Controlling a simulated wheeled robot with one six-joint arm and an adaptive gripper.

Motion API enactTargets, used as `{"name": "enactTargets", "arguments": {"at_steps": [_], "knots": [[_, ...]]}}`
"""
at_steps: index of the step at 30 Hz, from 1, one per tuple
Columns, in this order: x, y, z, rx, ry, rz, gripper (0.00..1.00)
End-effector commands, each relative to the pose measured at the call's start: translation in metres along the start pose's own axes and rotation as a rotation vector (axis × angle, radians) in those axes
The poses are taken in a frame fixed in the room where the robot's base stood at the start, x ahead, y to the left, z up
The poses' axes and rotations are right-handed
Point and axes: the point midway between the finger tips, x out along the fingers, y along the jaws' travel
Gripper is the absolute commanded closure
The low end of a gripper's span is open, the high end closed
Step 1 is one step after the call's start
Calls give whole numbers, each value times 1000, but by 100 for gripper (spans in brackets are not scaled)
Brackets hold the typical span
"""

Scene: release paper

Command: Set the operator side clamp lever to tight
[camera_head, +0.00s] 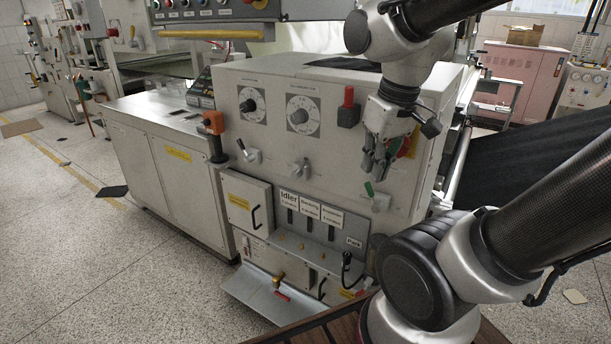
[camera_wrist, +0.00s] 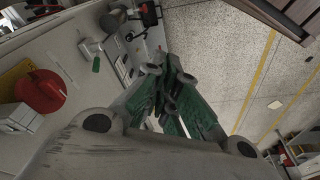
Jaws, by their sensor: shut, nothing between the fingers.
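Three small metal levers sit on the cream front panel: a left lever (camera_head: 248,152), a middle lever (camera_head: 300,168) and a green-tipped lever (camera_head: 374,198) at the right. Their labels are too small to read, so I cannot tell which is the operator side clamp lever. The green-tipped lever also shows in the wrist view (camera_wrist: 92,52), apart from my fingers, its green tip pointing up-left in the head view. My gripper (camera_head: 372,166) is shut and empty, just above this lever. It also shows in the wrist view (camera_wrist: 172,100).
A red round switch (camera_wrist: 41,91) lies near my gripper. An orange-topped handle (camera_head: 213,123) stands at left. Open floor (camera_head: 120,230) lies left.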

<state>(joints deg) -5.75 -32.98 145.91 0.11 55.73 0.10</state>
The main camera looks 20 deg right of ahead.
Motion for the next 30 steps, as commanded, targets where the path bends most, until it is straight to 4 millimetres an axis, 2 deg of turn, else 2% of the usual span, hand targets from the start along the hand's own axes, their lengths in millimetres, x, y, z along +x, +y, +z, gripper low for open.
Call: {"name": "enactTargets", "arguments": {"at_steps": [6, 11, 14, 18, 24, 27, 30], "knots": [[55, -38, -19, -61, -217, -58, 100], [104, -78, -44, -18, -272, -115, 100], [139, -105, -61, 66, -278, -143, 100], [195, -142, -86, 239, -254, -162, 100], [284, -181, -118, 596, -157, -144, 100], [330, -189, -133, 815, -66, -116, 100], [374, -185, -146, 1061, 68, -82, 100]]}}
